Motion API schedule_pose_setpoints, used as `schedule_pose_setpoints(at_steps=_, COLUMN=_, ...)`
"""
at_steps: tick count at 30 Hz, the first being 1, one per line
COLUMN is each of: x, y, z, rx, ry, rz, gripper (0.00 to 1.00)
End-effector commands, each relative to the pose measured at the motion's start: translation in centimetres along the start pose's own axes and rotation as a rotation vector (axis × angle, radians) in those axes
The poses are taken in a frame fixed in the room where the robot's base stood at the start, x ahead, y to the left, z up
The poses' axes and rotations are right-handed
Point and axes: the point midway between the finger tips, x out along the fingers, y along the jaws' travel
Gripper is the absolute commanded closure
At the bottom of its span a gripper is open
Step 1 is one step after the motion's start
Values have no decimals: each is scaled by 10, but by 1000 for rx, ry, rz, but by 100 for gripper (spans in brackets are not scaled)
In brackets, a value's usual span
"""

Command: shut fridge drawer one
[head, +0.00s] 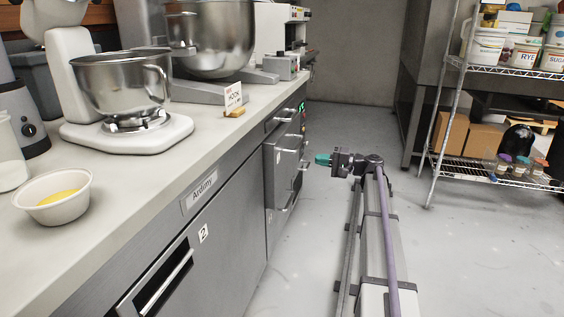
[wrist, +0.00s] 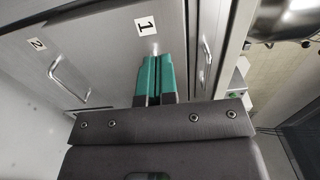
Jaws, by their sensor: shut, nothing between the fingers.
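Fridge drawer one shows in the wrist view as a grey front with a "1" label (wrist: 142,26), just beyond my fingers. In the head view a grey front with bar handles (head: 283,168) stands out from the counter's face; no number is readable on it, and how far it is out is hard to tell. My gripper (head: 323,159) is right of that front, over the aisle, with its teal fingers pointing left at it. In the wrist view the fingers (wrist: 155,78) are together and empty, overlapping the front below the label. I cannot tell whether they touch it.
A front labelled "2" (head: 203,233) lies nearer along the counter; its label also shows in the wrist view (wrist: 37,44). The worktop (head: 215,125) holds mixers and a bowl (head: 54,197). A wire rack (head: 490,172) stands right. The aisle floor (head: 320,260) looks clear.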

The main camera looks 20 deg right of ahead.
Motion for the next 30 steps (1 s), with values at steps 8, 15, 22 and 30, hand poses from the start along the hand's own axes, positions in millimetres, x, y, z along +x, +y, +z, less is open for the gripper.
schedule_pose_setpoints(at_steps=8, x=33, y=0, z=0, rx=0, ry=0, rz=3, gripper=100)
schedule_pose_setpoints(at_steps=15, x=86, y=1, z=-1, rx=0, ry=1, rz=3, gripper=100)
schedule_pose_setpoints(at_steps=22, x=128, y=1, z=-1, rx=0, ry=1, rz=4, gripper=100)
schedule_pose_setpoints(at_steps=30, x=141, y=1, z=-1, rx=0, ry=3, rz=4, gripper=100)
